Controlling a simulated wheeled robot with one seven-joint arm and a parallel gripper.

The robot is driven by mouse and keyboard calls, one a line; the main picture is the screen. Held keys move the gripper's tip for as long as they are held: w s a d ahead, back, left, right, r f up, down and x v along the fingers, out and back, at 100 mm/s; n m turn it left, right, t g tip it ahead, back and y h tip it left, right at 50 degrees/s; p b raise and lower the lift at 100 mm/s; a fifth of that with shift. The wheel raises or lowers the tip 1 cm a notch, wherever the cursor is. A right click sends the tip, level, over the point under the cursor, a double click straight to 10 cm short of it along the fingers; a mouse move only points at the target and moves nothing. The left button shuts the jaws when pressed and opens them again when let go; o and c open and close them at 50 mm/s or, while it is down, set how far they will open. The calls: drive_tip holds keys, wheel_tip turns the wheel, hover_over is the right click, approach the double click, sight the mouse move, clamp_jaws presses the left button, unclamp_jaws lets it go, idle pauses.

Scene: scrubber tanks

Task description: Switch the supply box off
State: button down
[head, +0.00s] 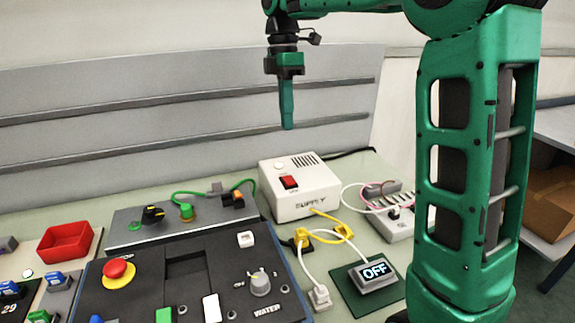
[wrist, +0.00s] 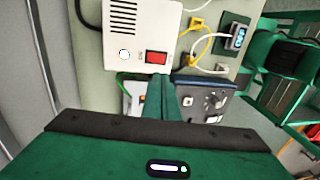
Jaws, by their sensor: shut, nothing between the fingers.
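The supply box (head: 300,200) is a white box marked SUPPLY at the back of the bench, with a red rocker switch (head: 289,182) on its top. In the wrist view the box (wrist: 122,45) fills the upper left and the red switch (wrist: 156,58) lies just beyond my fingertips. My gripper (head: 287,126) points down, shut and empty, above the box and apart from it in the head view. Its green fingers (wrist: 162,80) also show in the wrist view. I cannot tell which way the rocker is tilted.
A dark WATER panel (head: 185,285) with a knob (head: 260,283) and a red emergency button (head: 118,272) stands in front. A block showing OFF (head: 375,272) sits at the right. Yellow and white cables (head: 325,237) run between them. A red tray (head: 66,243) is at the left.

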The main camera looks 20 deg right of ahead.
sight(289, 181)
idle(0.3)
drive_tip(key=f, duration=0.4)
drive_tip(key=s+f, duration=0.1)
drive_tip(key=f, duration=0.4)
drive_tip(key=s+f, duration=0.1)
drive_tip(key=f, duration=0.3)
drive_tip(key=shift+a+f, duration=0.1)
drive_tip(key=shift+f, duration=0.3)
drive_tip(key=shift+s+a, duration=0.1)
drive_tip(key=shift+a, duration=0.05)
